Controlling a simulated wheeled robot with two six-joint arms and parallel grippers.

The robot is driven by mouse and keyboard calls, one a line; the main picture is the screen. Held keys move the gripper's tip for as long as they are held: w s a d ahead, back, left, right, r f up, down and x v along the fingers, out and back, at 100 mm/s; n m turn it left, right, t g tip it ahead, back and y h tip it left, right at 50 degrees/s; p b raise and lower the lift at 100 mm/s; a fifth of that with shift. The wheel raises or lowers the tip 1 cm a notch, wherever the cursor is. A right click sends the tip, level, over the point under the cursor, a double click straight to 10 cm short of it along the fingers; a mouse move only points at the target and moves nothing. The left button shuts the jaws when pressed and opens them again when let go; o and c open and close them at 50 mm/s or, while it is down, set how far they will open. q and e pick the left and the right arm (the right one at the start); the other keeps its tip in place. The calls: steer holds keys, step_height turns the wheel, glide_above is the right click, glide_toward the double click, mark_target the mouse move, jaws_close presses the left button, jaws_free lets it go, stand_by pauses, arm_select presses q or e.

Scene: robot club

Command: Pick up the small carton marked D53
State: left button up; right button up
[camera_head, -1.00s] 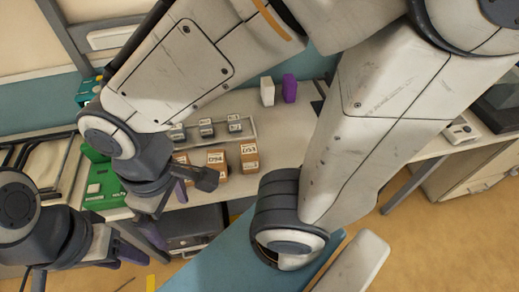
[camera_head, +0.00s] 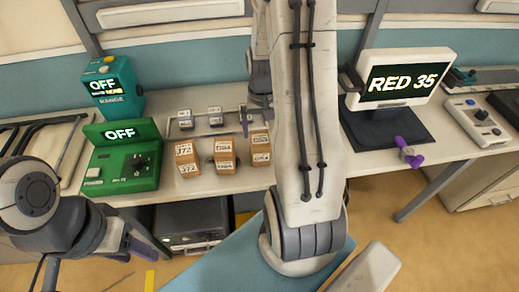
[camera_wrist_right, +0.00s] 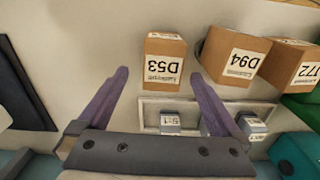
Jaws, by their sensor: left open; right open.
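The small carton marked D53 (camera_head: 260,149) is a brown box with white labels, standing at the right end of a row of cartons on the table in the head view. It also shows in the right wrist view (camera_wrist_right: 165,45), upside down. My right gripper (camera_head: 256,120) is open just behind this carton, partly hidden by my right arm. In the right wrist view its purple fingers (camera_wrist_right: 160,78) point toward the carton, which lies just ahead between the fingertips, apart from them. My left gripper (camera_head: 138,250) is open and empty at the lower left, off the table's front.
Cartons marked D94 (camera_head: 224,155) and J72 (camera_head: 187,158) stand left of D53. Small grey blocks sit on a tray (camera_wrist_right: 150,112) behind. A green device (camera_head: 120,165) is at the left; a screen reading RED 35 (camera_head: 404,82) is at the right.

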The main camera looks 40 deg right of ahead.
mark_target(261, 139)
step_height(261, 139, down, 3)
steer(key=shift+f, duration=0.15)
steer(key=shift+w+a+f+p, duration=0.15)
steer(key=shift+f+p, duration=0.3)
steer(key=shift+f, duration=2.2)
steer(key=c, duration=1.5)
steer(key=shift+c, duration=0.2)
